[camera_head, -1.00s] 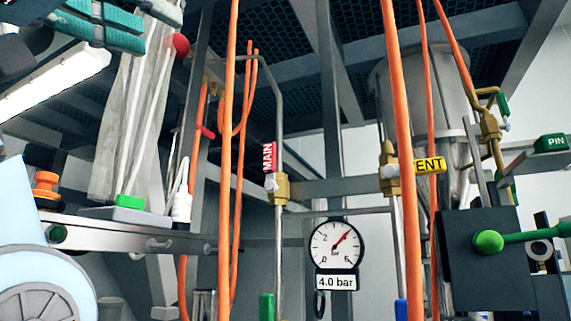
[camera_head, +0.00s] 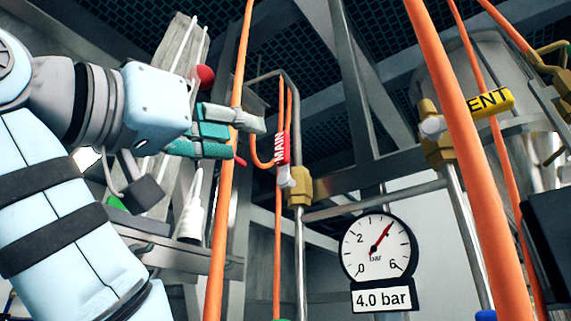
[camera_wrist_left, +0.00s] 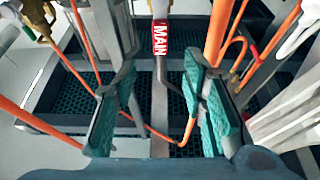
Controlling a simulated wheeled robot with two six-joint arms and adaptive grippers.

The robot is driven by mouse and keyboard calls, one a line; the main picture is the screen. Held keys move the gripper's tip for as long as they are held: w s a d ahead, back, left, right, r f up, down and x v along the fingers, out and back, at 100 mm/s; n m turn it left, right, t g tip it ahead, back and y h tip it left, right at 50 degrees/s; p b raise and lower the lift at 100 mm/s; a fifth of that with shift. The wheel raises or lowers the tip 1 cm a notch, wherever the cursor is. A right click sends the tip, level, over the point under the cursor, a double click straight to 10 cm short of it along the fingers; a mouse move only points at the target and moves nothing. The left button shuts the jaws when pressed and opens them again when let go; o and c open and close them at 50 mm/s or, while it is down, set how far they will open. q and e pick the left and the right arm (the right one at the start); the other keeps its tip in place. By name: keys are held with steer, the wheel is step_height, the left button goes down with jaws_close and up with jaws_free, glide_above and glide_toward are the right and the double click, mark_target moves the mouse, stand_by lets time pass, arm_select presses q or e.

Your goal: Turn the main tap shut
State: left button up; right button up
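The main tap has a red handle (camera_head: 282,149) labelled MAIN, standing upright in line with its pipe, above a brass valve body (camera_head: 299,192). My left gripper (camera_head: 240,134) is just left of the handle in the head view, its teal fingers apart. In the left wrist view the gripper (camera_wrist_left: 160,82) is open and empty, with the red handle (camera_wrist_left: 160,38) beyond the fingertips and roughly centred between them. I see no contact. The pressure gauge (camera_head: 378,247) reads 4.0 bar. My right gripper is not in view.
An orange hose (camera_head: 222,220) hangs close to my left gripper, left of the tap. A red ball (camera_head: 206,77) is above the gripper. Grey frame beams surround the tap.

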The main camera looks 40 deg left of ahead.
mark_target(279, 142)
arm_select(q)
steer(key=p+x, duration=0.9)
steer(key=x, duration=0.1)
steer(key=shift+w+a+r, duration=0.1)
steer(key=shift+w+r, duration=0.25)
steer(key=shift+w, duration=0.2)
jaws_close()
